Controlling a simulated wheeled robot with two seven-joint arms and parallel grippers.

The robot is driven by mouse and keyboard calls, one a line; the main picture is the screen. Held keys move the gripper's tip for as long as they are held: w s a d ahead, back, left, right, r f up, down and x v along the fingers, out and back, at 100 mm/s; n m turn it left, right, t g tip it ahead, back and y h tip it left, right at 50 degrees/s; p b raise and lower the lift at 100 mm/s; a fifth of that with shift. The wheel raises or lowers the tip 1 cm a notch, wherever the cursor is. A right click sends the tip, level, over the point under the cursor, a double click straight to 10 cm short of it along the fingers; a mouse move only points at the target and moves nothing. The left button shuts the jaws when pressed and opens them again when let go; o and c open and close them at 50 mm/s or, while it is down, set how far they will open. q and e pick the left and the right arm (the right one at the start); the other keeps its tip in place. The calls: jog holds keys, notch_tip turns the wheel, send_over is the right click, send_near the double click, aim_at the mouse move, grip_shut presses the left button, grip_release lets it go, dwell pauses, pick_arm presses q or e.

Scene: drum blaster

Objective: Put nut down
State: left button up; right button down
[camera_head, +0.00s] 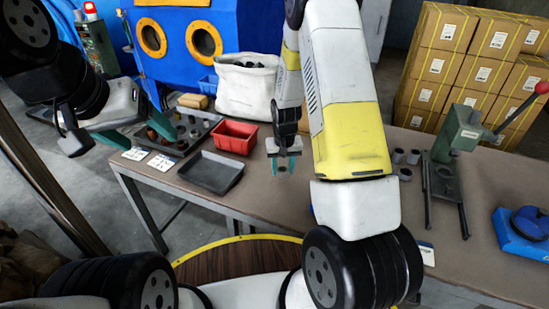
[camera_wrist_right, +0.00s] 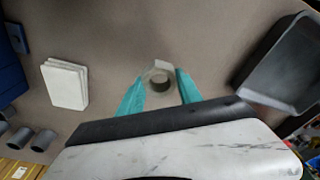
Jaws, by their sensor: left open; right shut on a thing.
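My right gripper (camera_head: 284,163) hangs over the table to the right of the black tray. In the right wrist view its teal fingers (camera_wrist_right: 160,88) are shut on a grey, ring-like nut (camera_wrist_right: 158,77), held between the tips. The nut is small and hard to make out in the head view; whether it touches the table is unclear. My left gripper (camera_head: 134,122) is open and empty at the left, near the table's left end and the parts tray.
An empty black tray (camera_head: 211,172), a red bin (camera_head: 234,136) and a grey parts tray (camera_head: 192,127) stand left of my right gripper. A white sack (camera_head: 245,88) is behind. A green press (camera_head: 452,152) and grey cylinders stand right. Bare table (camera_head: 262,190) surrounds the gripper.

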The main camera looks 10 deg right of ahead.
aim_at(282, 182)
jog(key=shift+f, duration=1.3)
jog(key=shift+f, duration=0.15)
jog(key=shift+f, duration=0.45)
jog(key=c, duration=0.8)
grip_release()
